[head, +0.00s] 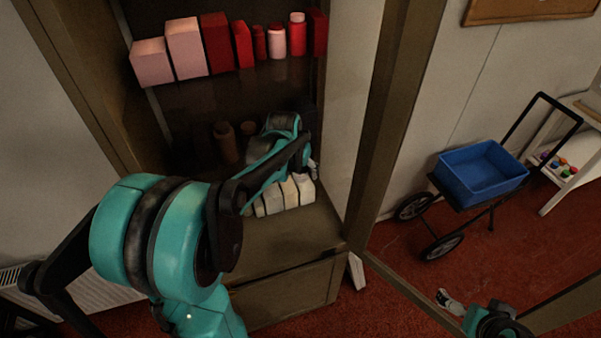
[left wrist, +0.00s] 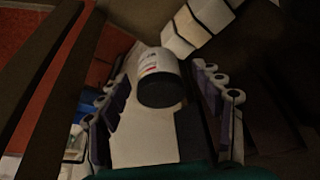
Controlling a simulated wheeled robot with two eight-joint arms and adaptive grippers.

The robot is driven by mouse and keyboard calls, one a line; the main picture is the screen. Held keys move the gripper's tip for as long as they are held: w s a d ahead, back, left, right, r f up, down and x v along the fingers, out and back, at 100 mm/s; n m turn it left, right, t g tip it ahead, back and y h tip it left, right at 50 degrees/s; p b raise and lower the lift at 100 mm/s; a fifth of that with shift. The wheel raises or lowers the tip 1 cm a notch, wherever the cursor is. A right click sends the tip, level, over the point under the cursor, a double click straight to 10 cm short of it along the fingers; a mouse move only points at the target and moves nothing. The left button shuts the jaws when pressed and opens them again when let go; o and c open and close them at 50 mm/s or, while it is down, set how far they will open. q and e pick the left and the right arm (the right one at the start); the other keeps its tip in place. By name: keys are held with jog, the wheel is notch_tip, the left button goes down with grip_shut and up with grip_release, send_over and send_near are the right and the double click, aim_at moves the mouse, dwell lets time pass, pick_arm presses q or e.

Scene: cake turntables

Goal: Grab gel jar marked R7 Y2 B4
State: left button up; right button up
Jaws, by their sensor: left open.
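In the left wrist view a white jar with a dark lid (left wrist: 160,77) lies between the two spread fingers of my left gripper (left wrist: 158,88). Its label has small print and a reddish patch, too blurred to read, so I cannot tell whether it says R7 Y2 B4. There is a gap on the right of the jar; contact on the left is unclear. In the head view my left gripper (head: 312,167) is inside the cabinet's lower shelf, mostly behind my arm. My right gripper (head: 449,301) is small near the bottom right, low over the floor; its jaws are unclear.
Pale boxes (head: 290,193) stand in a row on the lower shelf, beside my left gripper. Brown jars (head: 227,142) stand farther back. Red and pink containers (head: 217,43) fill the upper shelf. The cabinet's side wall (head: 348,110) is close on the right. A blue cart (head: 482,172) stands outside.

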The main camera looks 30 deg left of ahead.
pick_arm(q)
jog(key=shift+s+f, duration=0.1)
jog(key=shift+f, duration=0.1)
jog(key=c, duration=1.3)
